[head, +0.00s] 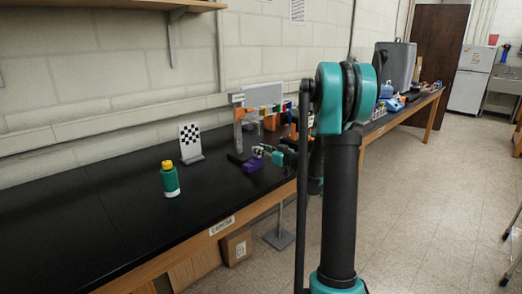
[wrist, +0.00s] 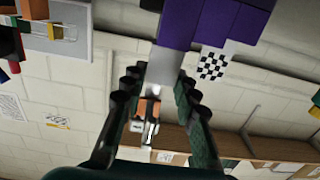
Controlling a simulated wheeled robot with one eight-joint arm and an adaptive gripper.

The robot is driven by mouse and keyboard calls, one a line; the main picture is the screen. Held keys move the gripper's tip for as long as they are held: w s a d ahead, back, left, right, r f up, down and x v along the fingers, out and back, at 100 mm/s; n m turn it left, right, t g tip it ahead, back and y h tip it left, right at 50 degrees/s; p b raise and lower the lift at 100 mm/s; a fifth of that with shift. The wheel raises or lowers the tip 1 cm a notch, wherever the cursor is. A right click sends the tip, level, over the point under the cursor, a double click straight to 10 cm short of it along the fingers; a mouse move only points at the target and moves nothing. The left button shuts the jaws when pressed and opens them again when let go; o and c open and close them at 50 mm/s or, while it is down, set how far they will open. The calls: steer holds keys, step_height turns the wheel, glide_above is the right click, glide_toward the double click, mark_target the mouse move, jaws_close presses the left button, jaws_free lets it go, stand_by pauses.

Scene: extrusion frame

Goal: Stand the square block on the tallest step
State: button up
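The purple stepped block (head: 252,166) stands on the black bench; its stepped columns (wrist: 212,22) fill the top of the wrist view, which looks upside down. A pale grey block (wrist: 162,68), apparently the square block, is between the fingertips of my gripper (wrist: 160,78), and the fingers look closed on its sides. The block's edge meets the column reaching farthest down in that picture; I cannot tell whether it touches or is only in line. In the head view my gripper (head: 262,151) is small and dark beside the purple steps, and the block cannot be made out clearly.
A green bottle with a yellow cap (head: 169,180) stands on the bench (head: 110,220) at left. A checkerboard sign (head: 190,143) stands behind; it also shows in the wrist view (wrist: 212,67). An extrusion frame (head: 240,125) with coloured parts is behind my gripper.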

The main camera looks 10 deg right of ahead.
steer(key=o, duration=0.3)
steer(key=shift+o, duration=0.2)
steer(key=shift+s+d+r, duration=0.1)
steer(key=shift+r, duration=0.05)
steer(key=v, duration=1.1)
steer(key=shift+s+d, duration=0.2)
steer(key=shift+s, duration=0.1)
